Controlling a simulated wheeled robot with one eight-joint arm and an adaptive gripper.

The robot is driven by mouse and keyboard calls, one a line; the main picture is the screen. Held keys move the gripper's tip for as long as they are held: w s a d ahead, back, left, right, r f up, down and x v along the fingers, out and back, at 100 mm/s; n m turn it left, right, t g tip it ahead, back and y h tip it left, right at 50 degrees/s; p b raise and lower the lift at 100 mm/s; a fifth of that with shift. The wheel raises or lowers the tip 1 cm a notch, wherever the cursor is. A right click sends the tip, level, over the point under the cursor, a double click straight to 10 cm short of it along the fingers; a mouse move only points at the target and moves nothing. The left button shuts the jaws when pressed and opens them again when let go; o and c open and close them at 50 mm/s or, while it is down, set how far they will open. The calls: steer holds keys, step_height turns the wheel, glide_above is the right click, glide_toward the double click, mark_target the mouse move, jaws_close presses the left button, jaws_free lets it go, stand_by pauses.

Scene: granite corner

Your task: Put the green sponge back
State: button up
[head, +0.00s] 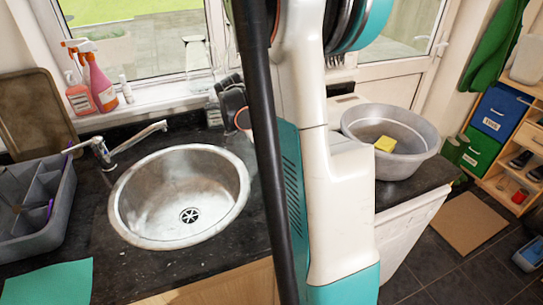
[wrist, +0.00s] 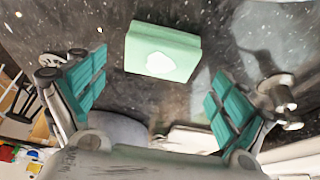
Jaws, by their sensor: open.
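The green sponge (wrist: 162,52) is a pale green block with a white patch on its face. In the wrist view it lies on the dark speckled worktop (wrist: 215,35). My gripper (wrist: 153,82) is open, its teal-padded fingers spread to either side of the picture. The sponge shows beyond the gap between the fingertips, and nothing is held. Whether the fingers are level with the sponge in height, I cannot tell. In the head view my arm covers the middle, and neither the green sponge nor my fingertips can be made out.
A round steel sink (head: 180,197) with a tap (head: 118,148) is left of my arm. A grey caddy (head: 38,205) and teal cloth (head: 48,283) lie farther left. A grey basin (head: 410,165) with a yellow sponge (head: 385,144) stands right. Spray bottles (head: 98,80) line the sill.

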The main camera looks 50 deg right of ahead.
steer(key=p+v, duration=0.1)
steer(key=v, duration=0.6)
steer(key=shift+p, duration=0.4)
steer(key=shift+r, duration=0.1)
